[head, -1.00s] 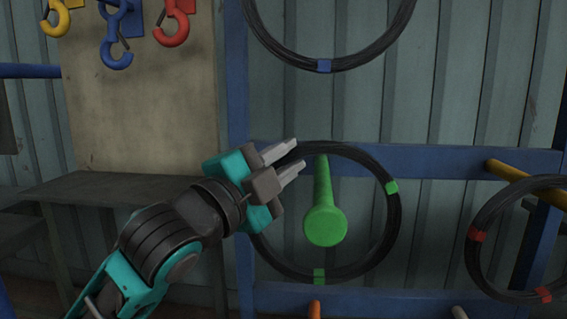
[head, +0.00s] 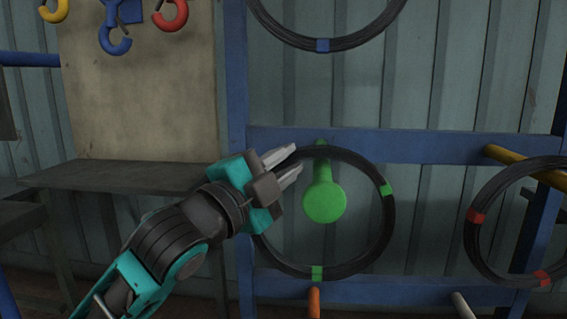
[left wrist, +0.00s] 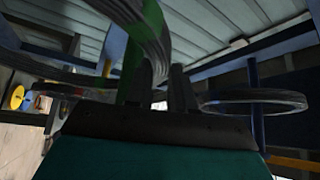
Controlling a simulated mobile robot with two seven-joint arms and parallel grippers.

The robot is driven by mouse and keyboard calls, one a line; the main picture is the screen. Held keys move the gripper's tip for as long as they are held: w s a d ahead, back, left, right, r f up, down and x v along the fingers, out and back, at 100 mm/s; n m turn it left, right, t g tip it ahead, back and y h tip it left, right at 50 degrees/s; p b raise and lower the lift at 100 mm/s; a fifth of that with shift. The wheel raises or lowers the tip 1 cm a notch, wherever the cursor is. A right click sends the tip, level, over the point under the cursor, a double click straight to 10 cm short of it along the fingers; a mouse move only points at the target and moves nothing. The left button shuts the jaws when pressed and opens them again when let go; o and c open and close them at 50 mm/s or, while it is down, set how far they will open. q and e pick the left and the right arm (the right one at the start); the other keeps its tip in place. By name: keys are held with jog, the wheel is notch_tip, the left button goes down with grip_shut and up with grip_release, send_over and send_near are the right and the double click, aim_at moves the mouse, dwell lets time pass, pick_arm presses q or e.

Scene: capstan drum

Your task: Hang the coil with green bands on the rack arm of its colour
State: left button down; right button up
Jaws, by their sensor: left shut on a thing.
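The dark coil with green bands (head: 391,225) is upright in the middle of the head view. My left gripper (head: 289,163) is shut on its upper left part. The green rack arm (head: 325,202) points towards me, and its round end shows inside the ring. The coil's top strand crosses the arm, with a bit of green above it. I cannot tell whether the ring is around the arm or in front of it. In the left wrist view, the held coil (left wrist: 150,40) rises close above the fingers. My right gripper is not in view.
The blue rack rail (head: 420,147) runs behind. A coil with a blue band (head: 322,45) is above, and a coil with red bands (head: 475,215) is at right near a yellow arm (head: 510,158). An orange arm (head: 314,303) is just below. Hooks (head: 115,40) are at upper left.

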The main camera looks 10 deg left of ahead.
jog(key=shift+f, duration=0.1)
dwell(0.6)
pick_arm(q)
jog(key=c, duration=1)
grip_release()
jog(key=shift+f, duration=0.1)
jog(key=shift+o, duration=0.6)
jog(key=shift+f, duration=0.35)
jog(key=p+v, duration=0.6)
jog(key=v, duration=0.6)
jog(key=shift+s+a, duration=0.25)
jog(key=shift+s, duration=0.15)
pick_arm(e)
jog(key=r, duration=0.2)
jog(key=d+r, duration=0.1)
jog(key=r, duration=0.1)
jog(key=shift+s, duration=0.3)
pick_arm(q)
jog(key=shift+r, duration=0.1)
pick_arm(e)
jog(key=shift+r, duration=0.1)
